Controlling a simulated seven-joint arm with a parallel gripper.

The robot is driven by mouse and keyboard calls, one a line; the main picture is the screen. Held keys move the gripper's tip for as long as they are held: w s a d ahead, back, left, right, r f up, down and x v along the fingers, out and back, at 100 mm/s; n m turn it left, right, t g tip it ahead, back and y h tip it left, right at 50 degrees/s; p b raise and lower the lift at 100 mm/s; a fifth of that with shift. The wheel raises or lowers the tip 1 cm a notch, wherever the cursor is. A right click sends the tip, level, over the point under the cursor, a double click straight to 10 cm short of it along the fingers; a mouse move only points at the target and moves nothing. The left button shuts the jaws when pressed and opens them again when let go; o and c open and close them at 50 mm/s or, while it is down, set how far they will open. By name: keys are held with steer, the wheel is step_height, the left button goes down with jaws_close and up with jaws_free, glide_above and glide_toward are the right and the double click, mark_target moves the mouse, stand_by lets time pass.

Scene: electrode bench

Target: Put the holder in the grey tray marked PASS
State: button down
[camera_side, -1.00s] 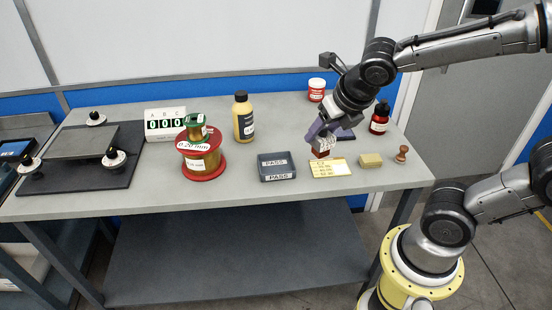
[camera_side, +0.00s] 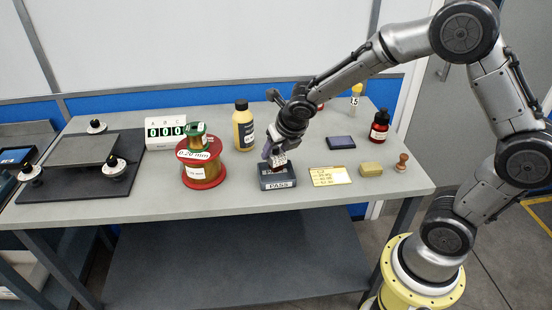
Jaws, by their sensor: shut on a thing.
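The grey tray (camera_side: 281,184) marked PASS sits near the front middle of the bench. My gripper (camera_side: 275,158) is over the tray's back part, pointing down, shut on a small holder (camera_side: 279,161) with a pale, patterned face and a dark reddish lower part. The holder's lower end is at or just inside the tray; whether it touches the tray floor cannot be told. The fingers hide part of the holder.
A gold plate (camera_side: 330,176), a tan block (camera_side: 371,169) and a brown stamp (camera_side: 402,162) lie right of the tray. A wire spool (camera_side: 204,170) and yellow bottle (camera_side: 243,127) stand left. A dark pad (camera_side: 341,142) and red bottle (camera_side: 380,125) are behind.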

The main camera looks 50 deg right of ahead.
mark_target(279, 156)
steer(key=shift+f, duration=1.4)
steer(key=shift+f, duration=0.15)
steer(key=shift+c, duration=1.2)
jaws_free()
steer(key=shift+f, duration=0.1)
